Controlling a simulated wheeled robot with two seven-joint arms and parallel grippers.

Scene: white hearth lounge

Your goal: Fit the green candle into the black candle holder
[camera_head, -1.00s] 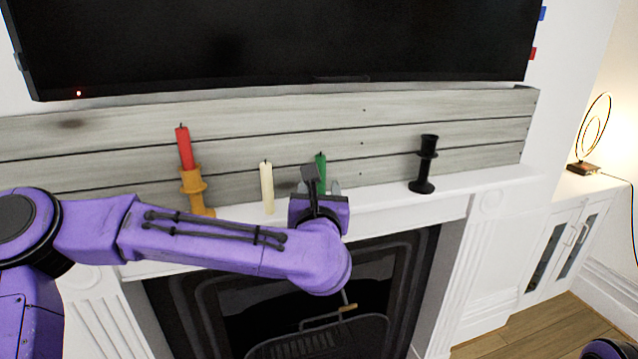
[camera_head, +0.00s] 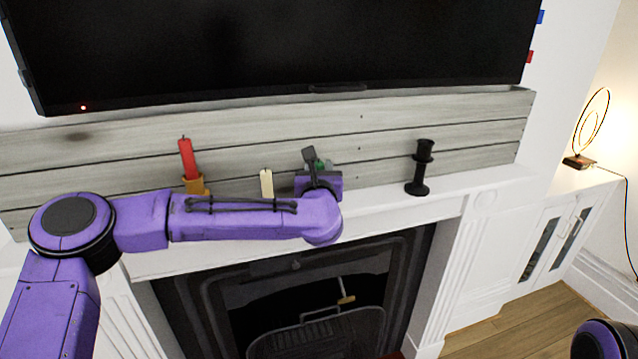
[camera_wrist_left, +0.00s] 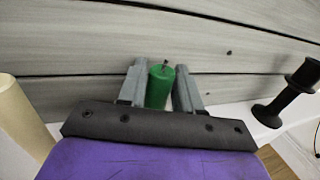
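The green candle (camera_wrist_left: 160,88) stands upright between the fingers of my left gripper (camera_wrist_left: 160,86). In the left wrist view both fingers lie close against its sides, with no clear gap, so the gripper looks shut on it. In the head view only a bit of green (camera_head: 323,164) shows past the left gripper (camera_head: 318,172); the candle's lower part is hidden, so I cannot tell whether it touches the mantel. The black candle holder (camera_head: 420,170) stands upright and empty on the mantel to the right, and also shows in the left wrist view (camera_wrist_left: 286,94). My right gripper is not in view.
A cream candle (camera_head: 266,183) stands on the mantel left of the gripper. Farther left, a red candle (camera_head: 187,158) sits in an orange holder (camera_head: 195,185). The white mantel (camera_head: 375,205) is clear between the gripper and the black holder. A television (camera_head: 280,45) hangs above.

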